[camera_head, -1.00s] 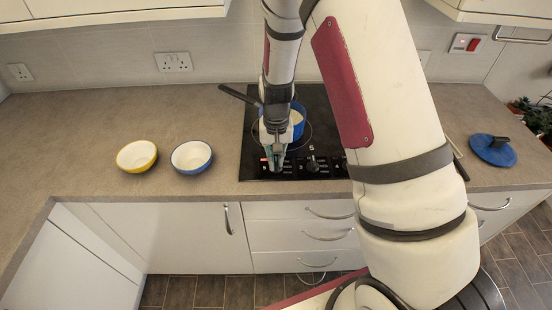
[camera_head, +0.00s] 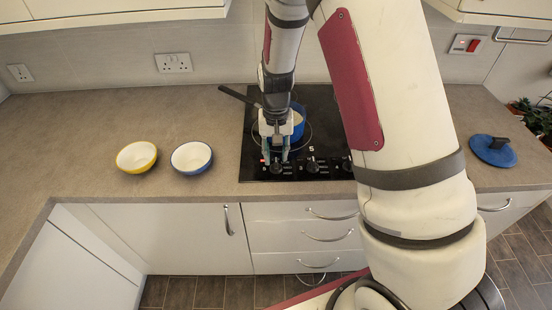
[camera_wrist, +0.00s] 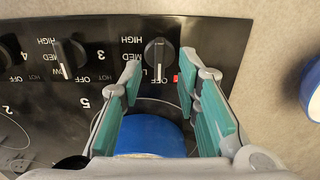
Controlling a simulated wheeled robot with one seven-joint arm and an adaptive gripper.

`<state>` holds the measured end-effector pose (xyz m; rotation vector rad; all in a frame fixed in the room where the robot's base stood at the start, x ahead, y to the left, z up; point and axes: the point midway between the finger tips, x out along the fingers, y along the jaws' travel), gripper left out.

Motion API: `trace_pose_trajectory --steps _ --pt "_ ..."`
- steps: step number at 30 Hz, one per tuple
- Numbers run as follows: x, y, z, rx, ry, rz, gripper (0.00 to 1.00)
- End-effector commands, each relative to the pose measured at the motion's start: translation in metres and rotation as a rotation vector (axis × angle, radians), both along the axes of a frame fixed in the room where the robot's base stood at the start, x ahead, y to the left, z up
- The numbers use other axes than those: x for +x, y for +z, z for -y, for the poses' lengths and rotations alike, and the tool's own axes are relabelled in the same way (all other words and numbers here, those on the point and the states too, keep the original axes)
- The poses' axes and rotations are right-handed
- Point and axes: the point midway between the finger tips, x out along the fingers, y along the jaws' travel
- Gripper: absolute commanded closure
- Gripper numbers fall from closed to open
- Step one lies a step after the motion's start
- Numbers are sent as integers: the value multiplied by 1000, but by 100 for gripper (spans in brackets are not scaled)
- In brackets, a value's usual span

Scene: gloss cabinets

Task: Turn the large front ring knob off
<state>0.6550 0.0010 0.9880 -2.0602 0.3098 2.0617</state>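The black hob (camera_head: 322,105) has a row of dark knobs along its front edge. The leftmost knob (camera_head: 276,168) also shows in the wrist view (camera_wrist: 159,52), with a pale pointer line and a small lit red light beside it. My gripper (camera_head: 275,157) is open and empty; in the wrist view its teal-padded fingers (camera_wrist: 168,78) stand either side of this knob's near side, apart from it. Another knob (camera_wrist: 68,55) sits to the left in the wrist view. Which knob serves the large front ring cannot be read clearly.
A blue pot (camera_head: 298,122) with a dark handle stands on the hob behind my gripper; its blue side fills the low middle of the wrist view (camera_wrist: 150,136). Yellow (camera_head: 136,157) and blue (camera_head: 191,157) bowls stand left. A blue lid (camera_head: 492,150) lies right.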

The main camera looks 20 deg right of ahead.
Motion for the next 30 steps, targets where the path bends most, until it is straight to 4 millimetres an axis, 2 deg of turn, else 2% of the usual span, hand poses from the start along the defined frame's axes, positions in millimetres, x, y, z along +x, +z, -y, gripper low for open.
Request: trace_pose_trajectory --steps 1,6,12,18,30 --pt "1 12 0 0 1 5 70" --pt "1 47 0 0 1 5 70" --pt "1 77 0 0 1 2 70" --pt "0 88 0 -1 1 0 70" --pt "0 89 0 -1 0 0 70"
